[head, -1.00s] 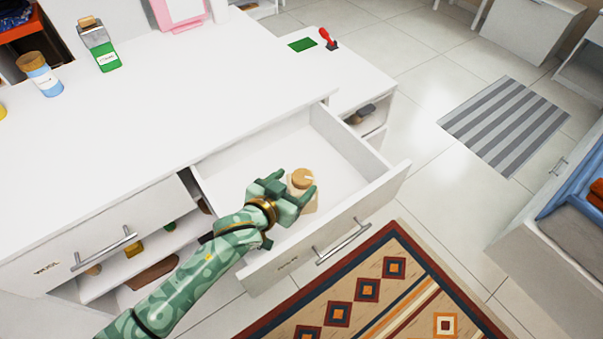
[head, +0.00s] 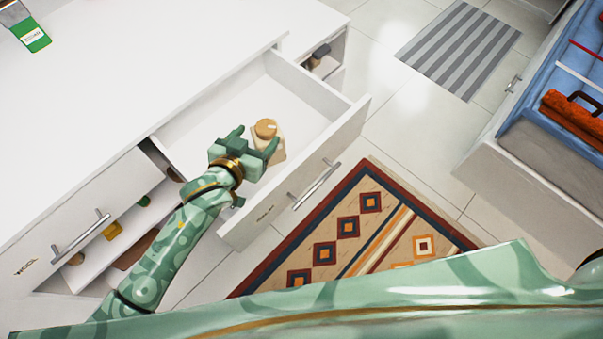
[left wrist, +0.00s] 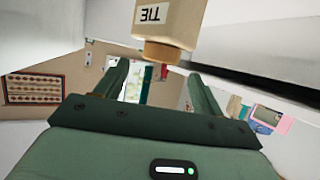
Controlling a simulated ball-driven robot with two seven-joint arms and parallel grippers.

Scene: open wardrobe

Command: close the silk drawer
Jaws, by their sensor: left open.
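A white drawer (head: 330,150) with a bar handle (head: 317,186) stands pulled out of the white cabinet; the label on its front is too blurred to read. A jar (head: 276,150) with a round wooden lid (head: 265,128) stands inside it. My left gripper (head: 255,141) is over the drawer with its fingers open, close to the jar. In the left wrist view the jar (left wrist: 170,18), labelled TIE, appears upside down beyond the open fingers (left wrist: 157,76). I cannot tell whether they touch it. My right gripper is not in view.
A drawer front labelled WOOL (head: 75,225) is to the left, with open shelves beside it. A patterned rug (head: 370,230) lies before the drawer.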

